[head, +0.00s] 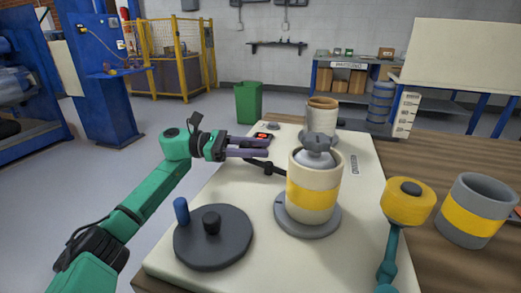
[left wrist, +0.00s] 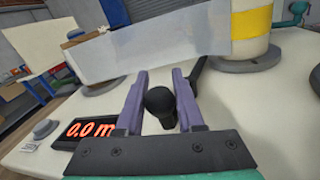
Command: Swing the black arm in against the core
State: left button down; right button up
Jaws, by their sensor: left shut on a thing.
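The core (head: 314,200), a cream cylinder with a yellow band, stands upright on a grey disc. It also shows at the top right of the left wrist view (left wrist: 250,22). The black arm (head: 271,168) is a thin dark bar just left of the core. Its round black knob (left wrist: 160,101) sits between the purple fingers in the left wrist view. My left gripper (head: 250,147) comes in from the left and is shut on the black arm's knob. The bar's far end is partly hidden behind the core. My right gripper is not in view.
A second roll (head: 322,118) stands behind, with a pale sheet (left wrist: 150,48) before it. A 0.0 m display (left wrist: 93,130) lies near the gripper. A dark disc with pegs (head: 214,250), a yellow-headed teal tool (head: 406,203) and a grey-yellow cylinder (head: 474,210) stand nearer.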

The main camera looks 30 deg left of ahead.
pick_arm(q)
jog(key=c, duration=0.5)
grip_release()
jog(key=shift+w, duration=0.1)
jog(key=shift+c, duration=0.2)
jog(key=v, duration=1.4)
jog(key=shift+a, duration=0.25)
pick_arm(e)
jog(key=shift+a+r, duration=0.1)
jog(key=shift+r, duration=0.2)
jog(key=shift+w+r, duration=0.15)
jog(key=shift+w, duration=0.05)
